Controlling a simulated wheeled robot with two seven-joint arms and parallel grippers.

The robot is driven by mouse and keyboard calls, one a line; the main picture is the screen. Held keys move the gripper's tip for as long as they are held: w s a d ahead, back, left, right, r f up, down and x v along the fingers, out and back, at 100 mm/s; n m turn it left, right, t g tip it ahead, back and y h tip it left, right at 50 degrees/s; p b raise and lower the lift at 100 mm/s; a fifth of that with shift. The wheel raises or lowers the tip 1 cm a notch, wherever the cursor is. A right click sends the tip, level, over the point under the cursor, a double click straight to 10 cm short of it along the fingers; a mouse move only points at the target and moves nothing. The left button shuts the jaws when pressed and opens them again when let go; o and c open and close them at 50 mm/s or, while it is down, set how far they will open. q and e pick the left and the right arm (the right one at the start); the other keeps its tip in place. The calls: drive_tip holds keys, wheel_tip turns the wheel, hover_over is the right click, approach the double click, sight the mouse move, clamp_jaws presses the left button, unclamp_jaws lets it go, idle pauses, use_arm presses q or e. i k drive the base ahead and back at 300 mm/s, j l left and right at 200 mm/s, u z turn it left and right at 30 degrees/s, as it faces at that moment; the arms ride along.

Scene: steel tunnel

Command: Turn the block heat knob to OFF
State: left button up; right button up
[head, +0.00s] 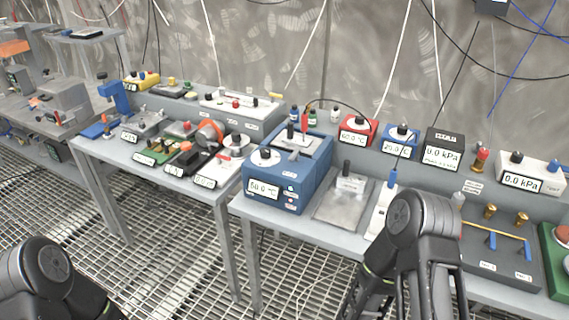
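A blue block heater (272,195) stands on the grey bench near the middle of the head view. Its front display reads about 50.0 °C. A black knob (265,154) on a white round dial sits on its top front left; the dial marks are too small to read. A probe with a black cable stands in the top of the heater. My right arm comes in at the lower right, in front of the bench, and my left arm shows at the lower left. Neither gripper shows, and both arms are apart from the heater.
A metal plate (344,199) with a black handle lies right of the heater. A red meter (358,131), a blue meter (399,140) and a black kPa gauge (442,149) stand behind. Another bench with several devices is at left. Grating floor is open in front.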

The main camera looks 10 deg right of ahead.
sight(265, 152)
drive_tip(key=i+j, duration=0.9)
drive_tip(key=i, duration=0.15)
drive_tip(key=z, duration=1.9)
